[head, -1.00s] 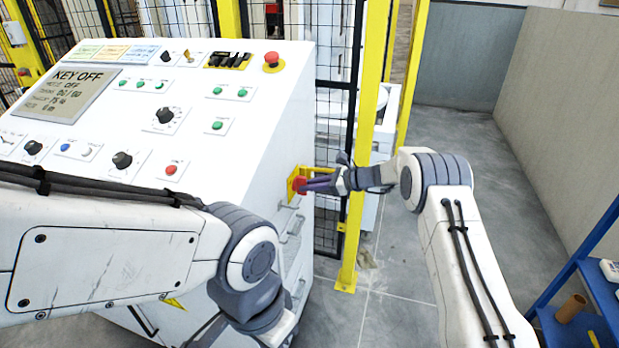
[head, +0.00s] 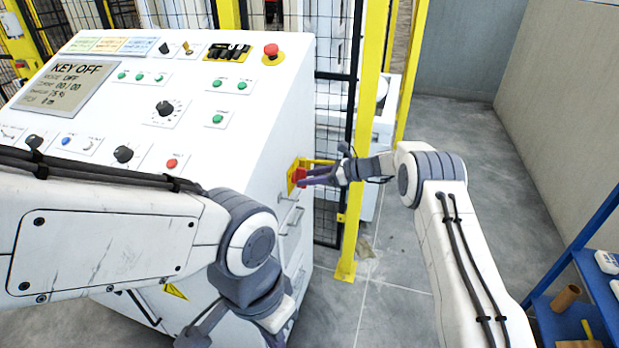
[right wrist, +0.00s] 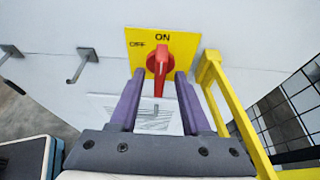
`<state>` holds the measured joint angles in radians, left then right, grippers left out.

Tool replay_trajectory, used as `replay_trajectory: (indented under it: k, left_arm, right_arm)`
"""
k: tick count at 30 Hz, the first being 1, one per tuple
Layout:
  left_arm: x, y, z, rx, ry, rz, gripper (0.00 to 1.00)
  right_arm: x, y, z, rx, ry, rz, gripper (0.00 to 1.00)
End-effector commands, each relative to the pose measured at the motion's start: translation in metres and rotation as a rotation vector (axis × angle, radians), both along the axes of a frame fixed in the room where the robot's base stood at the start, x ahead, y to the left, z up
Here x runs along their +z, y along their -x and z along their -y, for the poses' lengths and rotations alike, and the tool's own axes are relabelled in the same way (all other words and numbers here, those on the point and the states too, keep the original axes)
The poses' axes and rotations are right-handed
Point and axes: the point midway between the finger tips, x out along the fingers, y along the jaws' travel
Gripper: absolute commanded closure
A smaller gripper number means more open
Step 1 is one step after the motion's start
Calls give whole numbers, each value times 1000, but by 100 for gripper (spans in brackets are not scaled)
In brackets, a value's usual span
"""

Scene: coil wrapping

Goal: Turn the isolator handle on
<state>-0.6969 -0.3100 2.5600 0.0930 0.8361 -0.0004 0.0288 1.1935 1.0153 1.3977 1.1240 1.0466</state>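The isolator handle is a red lever (right wrist: 159,68) on a yellow plate (right wrist: 134,39) on the console's side. In the right wrist view it stands upright, in line with the ON label above; OFF is at the plate's upper left. In the head view the red handle (head: 301,175) is small and partly covered by my fingers. My right gripper (right wrist: 160,76) has its two purple fingers on either side of the handle, with narrow gaps showing. It also shows in the head view (head: 308,175). My left arm reaches across the lower left; its fingertips are out of frame.
The white console (head: 235,150) has a screen (head: 68,84) reading KEY OFF. A yellow post (head: 362,150) and mesh fence stand close behind my right gripper. A blue shelf (head: 560,270) is at right.

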Motion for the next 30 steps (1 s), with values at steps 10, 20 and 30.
replay_trajectory:
  k: [10, 20, 30]
  left_arm:
    - [-1, 0, 0, 0, 0, 0, 100]
    - [-9, 0, 0, 0, 0, 0, 100]
    - [-12, 0, 0, 0, 0, 0, 100]
  right_arm:
    - [2, 1, 4, -1, 1, 2, 54]
    - [24, 17, 57, -3, 2, 3, 54]
    - [39, 29, 92, -1, 0, 0, 54]
